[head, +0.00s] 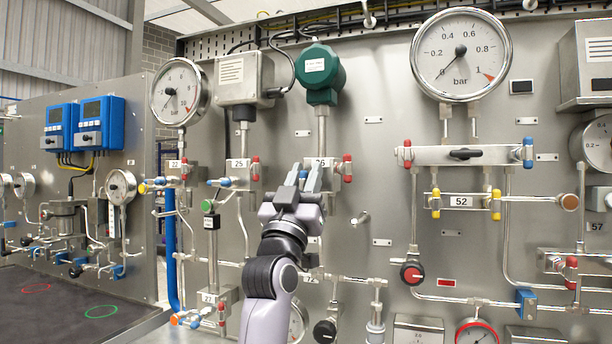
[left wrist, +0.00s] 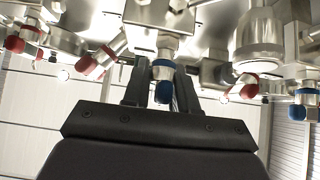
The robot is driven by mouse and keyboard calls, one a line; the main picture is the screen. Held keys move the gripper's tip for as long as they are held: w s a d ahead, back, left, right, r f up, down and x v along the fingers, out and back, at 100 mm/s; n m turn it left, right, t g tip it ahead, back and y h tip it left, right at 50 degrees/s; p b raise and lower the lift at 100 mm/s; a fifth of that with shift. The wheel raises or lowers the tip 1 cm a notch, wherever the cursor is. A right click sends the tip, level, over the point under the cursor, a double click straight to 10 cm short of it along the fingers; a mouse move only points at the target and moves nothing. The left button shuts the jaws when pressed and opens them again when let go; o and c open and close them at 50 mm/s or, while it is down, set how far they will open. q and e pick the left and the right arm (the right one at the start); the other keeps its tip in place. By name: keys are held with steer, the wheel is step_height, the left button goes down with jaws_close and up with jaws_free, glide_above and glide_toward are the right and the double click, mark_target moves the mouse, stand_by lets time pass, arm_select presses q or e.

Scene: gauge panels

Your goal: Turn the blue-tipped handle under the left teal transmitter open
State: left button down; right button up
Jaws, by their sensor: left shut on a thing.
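The teal transmitter (head: 320,72) is mounted on the panel, with a grey stem running down from it to a valve block tagged 36. My left gripper (head: 308,176) is raised at that block, and its fingers hide most of what is there. In the left wrist view, the blue-tipped handle (left wrist: 163,84) sits between the two dark fingers of my left gripper (left wrist: 160,88), which is shut on it. A red-tipped handle (head: 347,168) stands just right of the gripper in the head view. My right gripper is in neither view.
A block tagged 25 (head: 239,163) with blue and red handles is close on the left. A bare peg (head: 361,218) sticks out at lower right. A large bar gauge (head: 461,54) and a manifold (head: 463,155) are further right. Red-tipped handles (left wrist: 97,62) flank the fingers in the wrist view.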

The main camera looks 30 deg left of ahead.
mark_target(301, 190)
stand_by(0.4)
arm_select(q)
steer(key=c, duration=1.2)
jaws_free()
steer(key=shift+o, duration=0.2)
steer(key=b+v, duration=0.2)
steer(key=v, duration=0.5)
